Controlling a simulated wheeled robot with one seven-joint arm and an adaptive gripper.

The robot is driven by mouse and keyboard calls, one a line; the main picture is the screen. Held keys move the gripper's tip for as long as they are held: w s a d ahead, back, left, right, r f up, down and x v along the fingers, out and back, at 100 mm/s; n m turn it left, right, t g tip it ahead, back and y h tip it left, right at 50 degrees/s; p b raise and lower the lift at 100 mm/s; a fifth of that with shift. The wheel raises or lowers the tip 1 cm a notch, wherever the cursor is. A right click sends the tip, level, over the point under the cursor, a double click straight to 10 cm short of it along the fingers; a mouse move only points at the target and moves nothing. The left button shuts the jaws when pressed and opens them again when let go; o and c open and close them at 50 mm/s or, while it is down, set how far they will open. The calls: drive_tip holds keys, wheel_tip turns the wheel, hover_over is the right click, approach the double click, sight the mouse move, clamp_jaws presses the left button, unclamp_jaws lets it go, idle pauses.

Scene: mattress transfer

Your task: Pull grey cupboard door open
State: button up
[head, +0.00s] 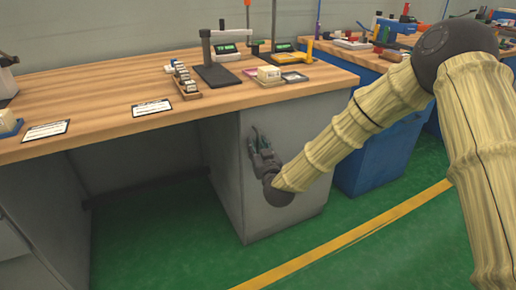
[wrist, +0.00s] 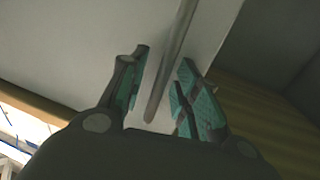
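The grey cupboard (head: 302,122) stands under the right end of the wooden workbench, and its door looks shut. My gripper (head: 258,140) is at the cupboard's front face, near its left edge. In the wrist view, a long thin bar handle (wrist: 172,62) on the grey door (wrist: 95,28) runs between the two green-padded fingers of my gripper (wrist: 168,92). The fingers are apart, with a gap on each side of the bar. In the head view, my gripper hides the handle.
The wooden workbench top (head: 105,95) carries label cards, a small rack and a scale-like device (head: 215,72). Open space lies under the bench to the left. A blue cabinet (head: 375,160) stands to the right. The green floor (head: 300,265) with a yellow line is clear.

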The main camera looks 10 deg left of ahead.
clamp_jaws()
